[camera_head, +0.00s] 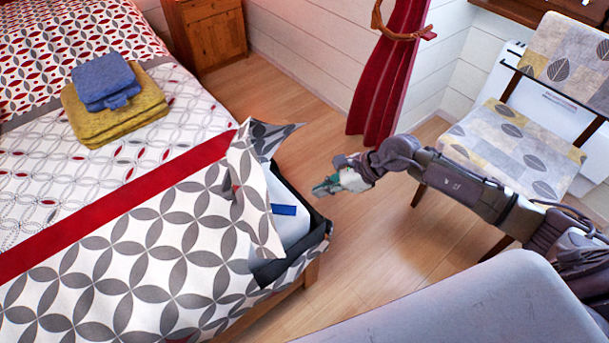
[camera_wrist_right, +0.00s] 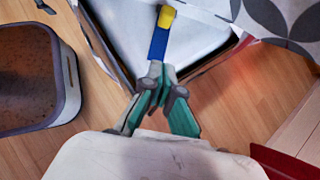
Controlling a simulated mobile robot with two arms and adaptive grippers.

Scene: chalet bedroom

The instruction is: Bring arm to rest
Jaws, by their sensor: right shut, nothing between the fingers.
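My right arm (camera_head: 465,185) reaches in from the right in the head view, stretched over the wooden floor. Its gripper (camera_head: 326,187) is beside the bed's near right corner, apart from it in the head view. In the right wrist view the green-padded fingers (camera_wrist_right: 160,80) meet at the tips and hold nothing. The fingertips overlap the lower end of a blue strap (camera_wrist_right: 160,42) with a yellow end; I cannot tell whether they touch it. My left gripper is not in view.
The bed (camera_head: 130,240) fills the left. Its patterned cover (camera_head: 255,190) is folded back at the corner, baring the white mattress (camera_head: 292,228). Folded towels (camera_head: 115,105) lie on it. A chair (camera_head: 515,150) stands behind my right arm, near a red curtain (camera_head: 388,75). Floor (camera_head: 350,245) between is clear.

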